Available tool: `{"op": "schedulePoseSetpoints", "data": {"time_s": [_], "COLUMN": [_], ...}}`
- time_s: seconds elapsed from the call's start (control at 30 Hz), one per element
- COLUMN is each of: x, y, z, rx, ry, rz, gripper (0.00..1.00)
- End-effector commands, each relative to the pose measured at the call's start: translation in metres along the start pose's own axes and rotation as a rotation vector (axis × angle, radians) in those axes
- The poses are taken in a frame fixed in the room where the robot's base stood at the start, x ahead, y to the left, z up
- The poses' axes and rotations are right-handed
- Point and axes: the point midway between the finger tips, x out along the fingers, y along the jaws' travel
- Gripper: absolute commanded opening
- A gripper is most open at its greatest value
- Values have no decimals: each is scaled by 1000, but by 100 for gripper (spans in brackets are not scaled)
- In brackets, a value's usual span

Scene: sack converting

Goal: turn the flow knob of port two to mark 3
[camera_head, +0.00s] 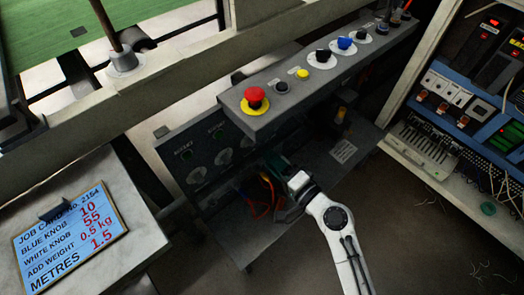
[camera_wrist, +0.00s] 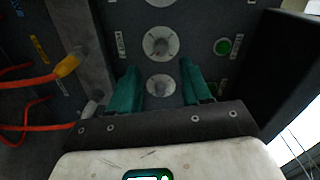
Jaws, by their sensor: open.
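In the wrist view my gripper (camera_wrist: 159,74) is open. Its two teal fingers stand on either side of a small round white dial with a grey knob (camera_wrist: 160,85), with nothing visibly held. A larger white dial with a grey knob (camera_wrist: 156,43) lies just beyond the fingertips. A label starting with "PORT" (camera_wrist: 121,43) is beside it; I cannot read its number for certain. Knob marks are too small to read. In the head view my gripper (camera_head: 275,163) is low at the dark port panel (camera_head: 188,170), partly hidden below the button box.
A grey button box (camera_head: 285,112) with a red emergency button (camera_head: 255,97) overhangs the panel. Orange cables (camera_wrist: 30,78) run at left in the wrist view. A green button (camera_wrist: 223,46) is at right. A blue job card (camera_head: 70,235) lies far left; an electrical cabinet (camera_head: 450,120) stands right.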

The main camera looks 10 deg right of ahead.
Motion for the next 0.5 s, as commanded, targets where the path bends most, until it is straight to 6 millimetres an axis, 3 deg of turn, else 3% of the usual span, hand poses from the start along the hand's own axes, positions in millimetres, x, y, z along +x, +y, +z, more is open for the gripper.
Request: {"op": "schedulePoseSetpoints", "data": {"time_s": [0.2, 0.5], "x": [-31, -40], "y": [1, 0], "z": [0, -1], "rx": [1, -2], "ry": [2, 1], "rz": [1, 0], "gripper": [48, 48]}}
